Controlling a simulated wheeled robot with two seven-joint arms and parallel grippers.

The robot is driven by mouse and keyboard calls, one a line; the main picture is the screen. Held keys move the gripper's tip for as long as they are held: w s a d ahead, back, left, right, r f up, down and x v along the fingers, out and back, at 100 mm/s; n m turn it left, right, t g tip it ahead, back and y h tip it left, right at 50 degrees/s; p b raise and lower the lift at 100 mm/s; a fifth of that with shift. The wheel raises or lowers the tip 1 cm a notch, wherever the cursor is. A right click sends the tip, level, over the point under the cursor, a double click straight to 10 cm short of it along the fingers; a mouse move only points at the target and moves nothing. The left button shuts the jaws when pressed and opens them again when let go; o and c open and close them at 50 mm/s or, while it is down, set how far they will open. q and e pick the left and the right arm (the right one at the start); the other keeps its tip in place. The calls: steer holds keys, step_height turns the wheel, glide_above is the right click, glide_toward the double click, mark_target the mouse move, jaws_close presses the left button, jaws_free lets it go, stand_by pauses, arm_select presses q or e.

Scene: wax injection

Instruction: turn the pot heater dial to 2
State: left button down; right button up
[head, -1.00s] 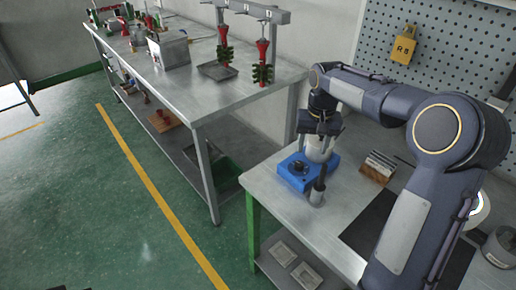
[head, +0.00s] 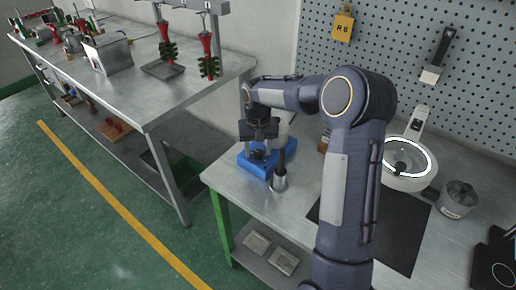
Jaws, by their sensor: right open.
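The blue pot heater (head: 252,168) stands on the near steel bench, close to its left corner. Its dark dial (head: 258,154) faces up on the front part of the heater and is partly covered by my gripper; the setting marks are too small to read. The pale pot (head: 285,124) on the heater is mostly hidden behind my right arm. My right gripper (head: 259,139) points down just above the dial, open with nothing between its fingers; I cannot tell whether they touch the dial. My left gripper is not in view.
A metal cup with a dark-handled tool (head: 280,178) stands right in front of the heater. A black mat (head: 403,236), a ring-lit device (head: 405,164) and a metal pot (head: 458,198) are to the right. A longer bench (head: 150,108) with red-green wax trees is at back left.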

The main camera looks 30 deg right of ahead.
steer(key=shift+c, duration=0.2)
steer(key=c, duration=0.9)
